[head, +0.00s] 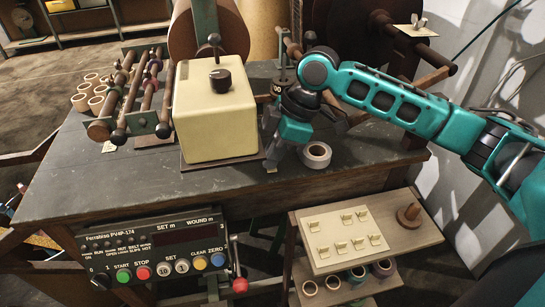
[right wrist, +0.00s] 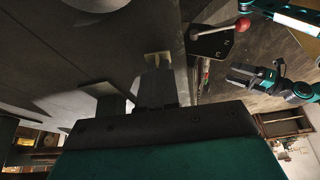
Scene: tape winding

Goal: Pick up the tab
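In the right wrist view a small pale tab (right wrist: 157,58) lies on the dark table surface, just beyond the tip of one finger. My right gripper (head: 272,160) points down at the table's front edge in the head view, between the cream machine and a roll of tape (head: 317,154). Its two fingers stand apart in the right wrist view (right wrist: 130,92), with nothing seen between them. I cannot tell whether a finger touches the tab. My left gripper (right wrist: 242,75) shows small in the right wrist view; its opening is unclear. It is not seen in the head view.
The cream machine (head: 215,120) stands left of my right gripper. A pale board (head: 345,239) with several cream tabs lies on a lower shelf. A control panel (head: 155,255) with a red-knobbed lever (head: 239,285) is at front left. The table's left front is clear.

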